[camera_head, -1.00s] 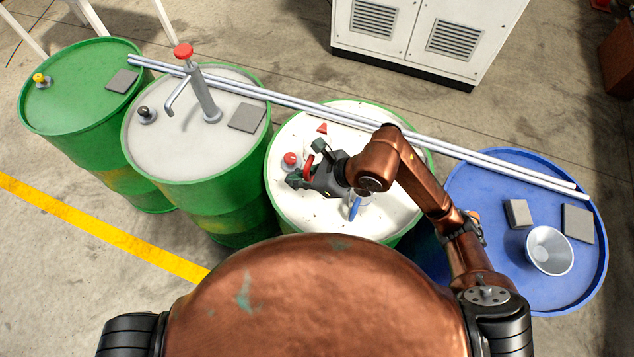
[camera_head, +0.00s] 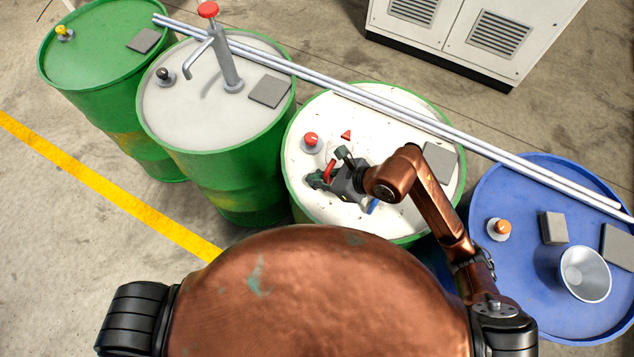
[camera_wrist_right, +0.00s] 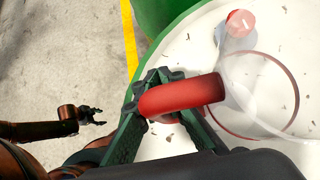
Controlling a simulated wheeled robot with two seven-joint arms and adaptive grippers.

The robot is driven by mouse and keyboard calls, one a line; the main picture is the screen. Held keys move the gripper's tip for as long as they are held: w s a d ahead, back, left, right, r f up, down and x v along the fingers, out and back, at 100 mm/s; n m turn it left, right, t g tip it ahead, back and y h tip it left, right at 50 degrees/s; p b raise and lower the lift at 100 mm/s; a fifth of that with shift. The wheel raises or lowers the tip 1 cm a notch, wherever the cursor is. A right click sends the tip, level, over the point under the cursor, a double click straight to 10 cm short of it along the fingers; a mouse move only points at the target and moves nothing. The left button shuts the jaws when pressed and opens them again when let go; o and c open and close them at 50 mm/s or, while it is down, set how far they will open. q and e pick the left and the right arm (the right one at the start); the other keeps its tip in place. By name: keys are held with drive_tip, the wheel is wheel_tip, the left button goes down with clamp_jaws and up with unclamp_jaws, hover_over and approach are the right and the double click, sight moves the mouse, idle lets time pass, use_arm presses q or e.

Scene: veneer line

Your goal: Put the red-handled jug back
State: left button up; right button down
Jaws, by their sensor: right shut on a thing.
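The red-handled jug (camera_head: 346,135) is clear-bodied with a red spout tip, over the white-topped drum (camera_head: 418,108). Its red handle (camera_wrist_right: 185,95) lies between the fingers of my right gripper (camera_head: 330,172), which is shut on it. In the right wrist view a thin dark red ring (camera_wrist_right: 222,122) shows at the clear body. I cannot tell whether the jug touches the drum top. A blue handle (camera_head: 373,206) shows beside my right arm, mostly hidden. My left gripper (camera_wrist_right: 92,115) appears small in the right wrist view, apart from the drum; its opening is unclear.
A red-capped bung (camera_head: 311,140) stands close to the jug, and a grey pad (camera_head: 440,160) lies behind my arm. Two long metal rods (camera_head: 400,108) cross the drums. The blue drum (camera_head: 500,190) holds a metal funnel (camera_head: 586,273). A hand pump (camera_head: 225,60) stands on the grey-topped drum.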

drive_tip(key=shift+f, duration=1.95)
drive_tip(key=shift+f+b, duration=0.1)
drive_tip(key=shift+b, duration=0.25)
drive_tip(key=c, duration=2)
unclamp_jaws()
drive_tip(key=shift+c, duration=0.2)
drive_tip(key=shift+d+r, duration=0.2)
drive_tip(key=shift+r, duration=0.15)
drive_tip(key=p+v, duration=0.1)
drive_tip(key=v, duration=1)
drive_tip(key=shift+d, duration=0.15)
drive_tip(key=shift+s+r, duration=0.1)
drive_tip(key=shift+r, duration=0.05)
